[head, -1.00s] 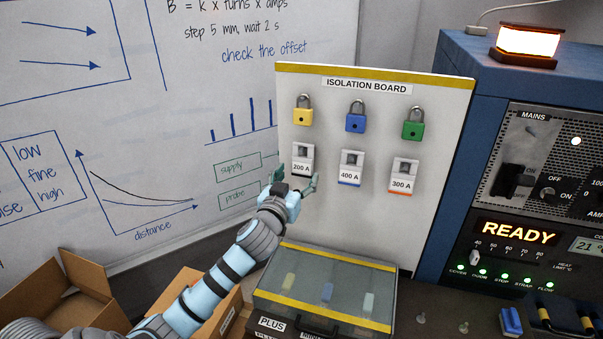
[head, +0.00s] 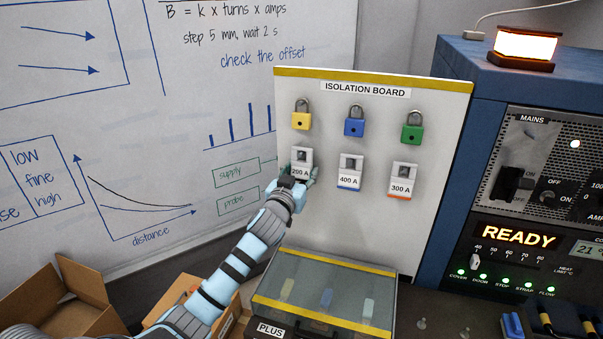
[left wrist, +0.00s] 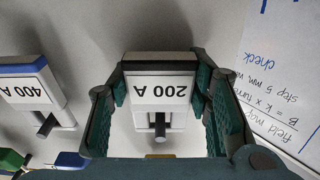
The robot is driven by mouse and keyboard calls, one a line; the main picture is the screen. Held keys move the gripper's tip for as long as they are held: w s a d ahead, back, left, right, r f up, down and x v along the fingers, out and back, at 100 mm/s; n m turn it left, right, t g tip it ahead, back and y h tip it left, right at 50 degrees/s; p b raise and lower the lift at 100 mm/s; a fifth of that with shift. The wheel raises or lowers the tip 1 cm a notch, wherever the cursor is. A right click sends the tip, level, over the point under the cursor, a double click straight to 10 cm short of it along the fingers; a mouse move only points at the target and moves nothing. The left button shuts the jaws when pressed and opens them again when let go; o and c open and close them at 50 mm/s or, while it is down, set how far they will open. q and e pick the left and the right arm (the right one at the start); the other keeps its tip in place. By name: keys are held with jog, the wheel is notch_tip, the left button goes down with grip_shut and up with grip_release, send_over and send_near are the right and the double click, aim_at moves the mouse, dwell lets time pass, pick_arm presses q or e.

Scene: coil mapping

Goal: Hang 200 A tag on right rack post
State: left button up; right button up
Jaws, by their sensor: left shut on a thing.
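The 200 A tag (head: 301,165) hangs at the left of the isolation board (head: 425,220), below the yellow padlock (head: 301,119). My left gripper (head: 298,178) is at the lower part of the tag, shut on it. In the left wrist view the 200 A tag (left wrist: 160,90) appears upside down between the two green fingers of my left gripper (left wrist: 160,95), with a dark post through its slot. The 400 A tag (head: 349,172) and the 300 A tag (head: 402,180) hang to its right. The right rack post is not identifiable. My right gripper is not in view.
Blue (head: 354,125) and green (head: 411,133) padlocks hang above the other tags. A clear-lidded case (head: 325,290) stands below the board. Open cardboard boxes (head: 70,300) are at lower left. The blue power cabinet (head: 470,110) stands on the right.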

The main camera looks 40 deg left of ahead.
pick_arm(q)
jog(key=shift+r+p, duration=0.5)
jog(key=shift+r, duration=0.05)
jog(key=shift+r+p+v, duration=0.1)
jog(key=shift+p+v, duration=0.25)
jog(key=shift+v, duration=0.9)
jog(key=shift+r+p+v, duration=0.15)
jog(key=shift+p+v, duration=0.2)
jog(key=shift+v, duration=0.95)
jog(key=v, duration=0.2)
jog(key=shift+s+d, duration=0.1)
jog(key=shift+s, duration=0.15)
